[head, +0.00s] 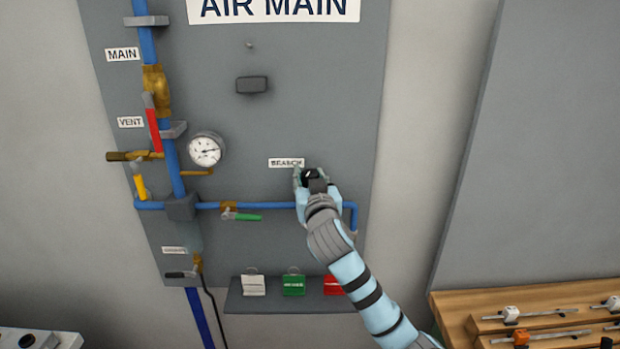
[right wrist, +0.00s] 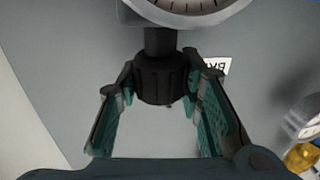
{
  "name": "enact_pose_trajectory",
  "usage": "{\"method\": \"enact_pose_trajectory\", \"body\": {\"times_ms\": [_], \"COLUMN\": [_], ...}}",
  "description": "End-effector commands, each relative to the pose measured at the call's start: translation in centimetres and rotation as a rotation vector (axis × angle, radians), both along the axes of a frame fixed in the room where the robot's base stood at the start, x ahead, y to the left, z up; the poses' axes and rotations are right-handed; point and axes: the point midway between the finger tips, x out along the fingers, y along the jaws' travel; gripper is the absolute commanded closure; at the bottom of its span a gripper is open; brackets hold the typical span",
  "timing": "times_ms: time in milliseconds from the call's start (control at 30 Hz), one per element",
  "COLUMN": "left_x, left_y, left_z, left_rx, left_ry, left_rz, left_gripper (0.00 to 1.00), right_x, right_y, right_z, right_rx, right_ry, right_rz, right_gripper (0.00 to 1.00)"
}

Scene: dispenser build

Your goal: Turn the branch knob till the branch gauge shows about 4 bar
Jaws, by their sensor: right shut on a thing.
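The branch knob (right wrist: 160,80) is a black ribbed cylinder in the right wrist view, between the fingertips of my right gripper (right wrist: 163,85). My right gripper is shut on it. The branch gauge (right wrist: 188,12) shows only as a rim and part of a white dial at the top of that view; its needle and reading cannot be made out. In the head view my right gripper (head: 310,180) is at the panel just below the BRANCH label (head: 286,163) and hides the knob and most or all of the branch gauge. My left gripper is not in view.
The grey panel (head: 300,120) carries blue pipes, another gauge (head: 206,149), a red-handled lever (head: 153,130), a yellow one (head: 140,186) and a green one (head: 246,217). A shelf below holds white, green and red tags. A wooden rack (head: 455,310) stands at the lower right.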

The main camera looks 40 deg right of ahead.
Motion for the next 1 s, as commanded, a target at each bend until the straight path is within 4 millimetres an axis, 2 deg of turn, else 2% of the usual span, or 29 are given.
{"method": "enact_pose_trajectory", "body": {"times_ms": [667, 1000], "left_x": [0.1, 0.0], "left_y": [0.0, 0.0], "left_z": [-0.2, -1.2], "left_rx": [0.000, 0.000], "left_ry": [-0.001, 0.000], "left_rz": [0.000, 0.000], "left_gripper": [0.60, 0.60], "right_x": [-0.1, 0.0], "right_y": [-0.1, 0.0], "right_z": [-0.4, -0.6], "right_rx": [0.004, 0.008], "right_ry": [0.009, 0.009], "right_rz": [-0.028, -0.146], "right_gripper": [0.95, 0.95]}}
